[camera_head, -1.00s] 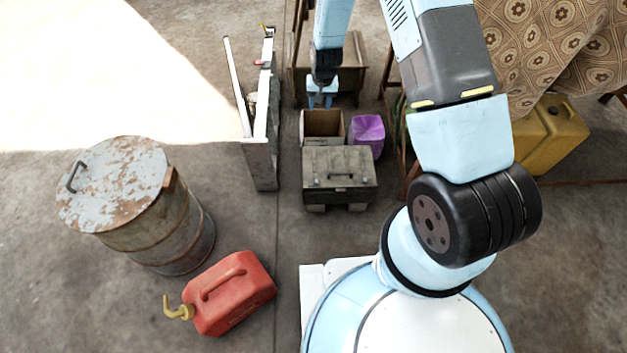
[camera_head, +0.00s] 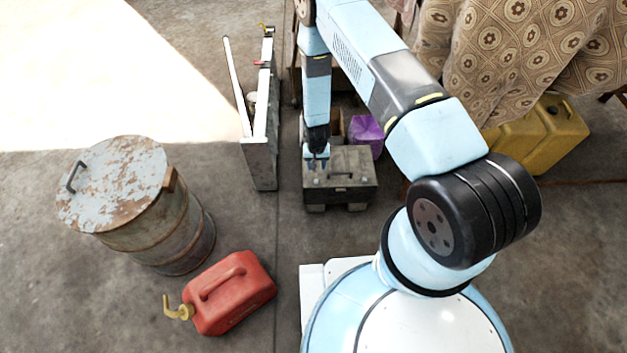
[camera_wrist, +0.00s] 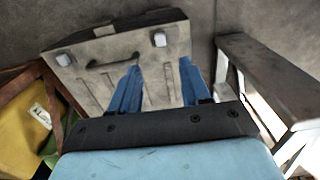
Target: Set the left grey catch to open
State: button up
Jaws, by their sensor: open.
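The grey toolbox (camera_head: 352,190) stands on the floor in front of my base, lid shut, with a dark handle. In the wrist view the toolbox (camera_wrist: 88,78) shows two small light-grey catches, one on either side of the handle. One catch (camera_wrist: 159,39) lies just beyond the gap between my fingertips, apart from them; by the surroundings it is at the left end in the head view. The other catch (camera_wrist: 64,60) is well off to the side. My gripper (camera_head: 317,166) is open and empty over the toolbox's left end; it also shows in the wrist view (camera_wrist: 160,66). The catches' settings are unclear.
A grey metal frame (camera_head: 260,155) stands close left of the toolbox. A purple container (camera_head: 367,132) and a partly hidden cardboard box stand behind it. A rusty drum (camera_head: 150,220) and red fuel can (camera_head: 230,293) are left; a yellow can (camera_head: 540,135) is right.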

aim_at(316, 181)
notch_tip(316, 181, down, 12)
jog(key=shift+r, duration=0.1)
dwell(0.5)
jog(key=shift+c, duration=0.2)
grip_shut()
dwell(0.4)
